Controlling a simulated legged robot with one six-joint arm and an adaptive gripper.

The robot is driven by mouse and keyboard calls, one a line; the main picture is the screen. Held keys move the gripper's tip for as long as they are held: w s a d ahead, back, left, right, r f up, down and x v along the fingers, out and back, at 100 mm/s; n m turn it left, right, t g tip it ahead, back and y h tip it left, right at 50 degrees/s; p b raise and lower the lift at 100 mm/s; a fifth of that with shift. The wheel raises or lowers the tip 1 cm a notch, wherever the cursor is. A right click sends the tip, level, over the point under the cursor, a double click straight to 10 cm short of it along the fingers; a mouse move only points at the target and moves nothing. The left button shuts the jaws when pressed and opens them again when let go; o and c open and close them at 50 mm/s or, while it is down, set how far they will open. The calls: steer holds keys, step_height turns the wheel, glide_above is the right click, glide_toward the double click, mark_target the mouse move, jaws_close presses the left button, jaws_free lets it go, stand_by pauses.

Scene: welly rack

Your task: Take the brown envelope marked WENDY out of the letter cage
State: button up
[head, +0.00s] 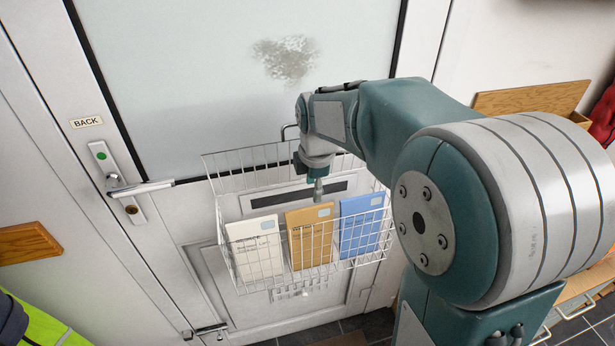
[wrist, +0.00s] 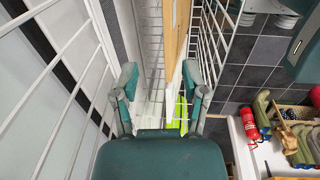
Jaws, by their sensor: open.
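The wire letter cage (head: 345,265) hangs on the white door and holds three envelopes side by side. The brown envelope (head: 311,240) stands upright in the middle, its writing too small to read. A white envelope (head: 255,250) is on its left and a blue envelope (head: 361,228) on its right. My gripper (head: 318,188) is above the cage, close over the brown envelope's top. In the wrist view my open gripper (wrist: 160,92) has the brown envelope (wrist: 176,42) edge-on between its fingers in the picture, nearer the right one. I cannot tell its depth between them.
The cage's wires (wrist: 70,60) run close beside my fingers in the wrist view. A door handle (head: 140,188) sticks out left of the cage. A letter slot (head: 298,195) is behind the cage. A red extinguisher (wrist: 249,124) and several boots are lower right in the wrist view.

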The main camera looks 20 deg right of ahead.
mark_target(307, 208)
steer(key=f, duration=0.2)
steer(key=a+f, duration=0.1)
steer(key=f, duration=0.3)
steer(key=shift+a+f, duration=0.3)
steer(key=shift+f, duration=0.05)
steer(key=shift+d+f, duration=0.45)
steer(key=shift+f, duration=0.35)
steer(key=shift+a, duration=0.15)
steer(key=shift+a, duration=0.2)
jaws_close()
steer(key=shift+d+r, duration=0.1)
steer(key=shift+r, duration=0.1)
